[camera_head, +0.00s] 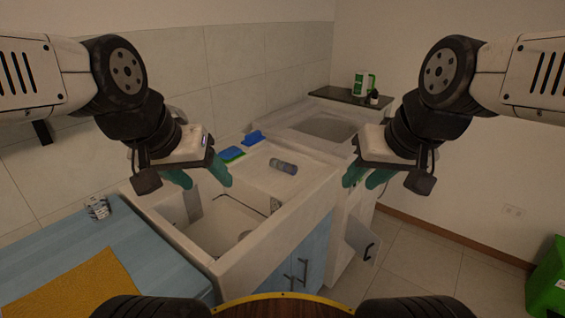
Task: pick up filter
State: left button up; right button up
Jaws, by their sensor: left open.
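A small round grey piece (244,235) sits inside the white sink basin (215,222); it may be the filter, but it is too small to tell. A grey-blue cylinder (283,165) lies on its side on the white ledge behind the basin. My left gripper (203,176) is open and empty, with its teal fingers apart above the back left of the basin. My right gripper (367,178) hangs to the right of the sink unit, apart from both items. Its teal fingers look close together, and I cannot tell how far they are open.
A second basin (325,125) and a dark shelf (343,97) with bottles are behind. A blue counter (150,255) with a yellow mat (75,282) is at left. A green bin (548,280) stands right.

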aim_at(288, 168)
jog(key=u, duration=1.1)
jog(key=k+l, duration=0.15)
jog(key=l, duration=0.25)
jog(key=k+l+z, duration=0.15)
jog(key=l, duration=0.25)
jog(key=k+l, duration=0.1)
jog(key=l, duration=0.3)
jog(key=i+l+z, duration=0.3)
jog(key=i+l, duration=0.25)
jog(key=l, duration=0.15)
jog(key=i+j, duration=0.1)
jog(key=i, duration=0.35)
